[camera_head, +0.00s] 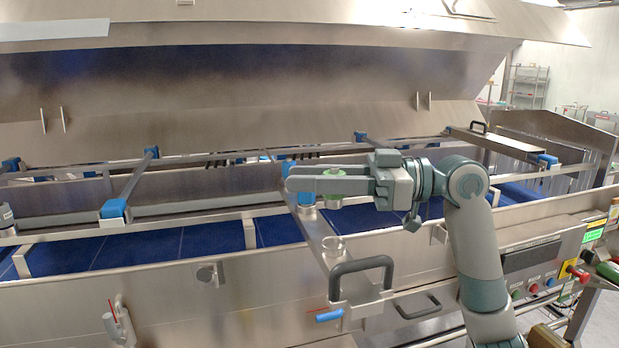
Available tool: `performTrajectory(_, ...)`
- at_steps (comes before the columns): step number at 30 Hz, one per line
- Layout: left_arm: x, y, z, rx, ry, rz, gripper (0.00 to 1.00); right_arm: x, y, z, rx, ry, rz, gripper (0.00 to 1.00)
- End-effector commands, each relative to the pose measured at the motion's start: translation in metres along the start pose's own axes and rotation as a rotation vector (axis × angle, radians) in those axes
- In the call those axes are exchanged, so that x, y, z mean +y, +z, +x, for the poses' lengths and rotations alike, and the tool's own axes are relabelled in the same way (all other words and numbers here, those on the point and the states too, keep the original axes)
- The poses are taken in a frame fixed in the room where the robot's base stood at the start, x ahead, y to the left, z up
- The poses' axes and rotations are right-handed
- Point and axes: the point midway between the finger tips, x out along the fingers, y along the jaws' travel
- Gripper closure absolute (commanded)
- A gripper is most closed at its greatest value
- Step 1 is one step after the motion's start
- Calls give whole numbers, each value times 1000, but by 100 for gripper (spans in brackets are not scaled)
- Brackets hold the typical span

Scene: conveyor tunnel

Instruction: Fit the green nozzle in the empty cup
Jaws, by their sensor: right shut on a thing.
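The green nozzle (334,173) has a green top and a pale metallic lower part. My right gripper (310,180) comes in from the right with its fingers pointing left, and is shut on the nozzle. It holds the nozzle above the metal bar that crosses the conveyor. A blue-topped nozzle (306,198) shows just left of the green one, partly hidden behind the fingers. My left gripper is not clearly seen.
A dark handle (361,272) stands at the near end of the bar, close to the cup. The blue conveyor belt (140,247) runs beneath metal rails. The raised tunnel hood (230,85) spans the back. A control panel (530,258) is on the right.

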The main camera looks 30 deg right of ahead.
Motion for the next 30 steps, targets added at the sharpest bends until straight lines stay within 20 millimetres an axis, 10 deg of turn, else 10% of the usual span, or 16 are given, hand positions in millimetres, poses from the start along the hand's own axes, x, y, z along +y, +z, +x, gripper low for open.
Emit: performTrajectory(30,1,2,35,1,0,0,69,0,55,0,0,0,1,100)
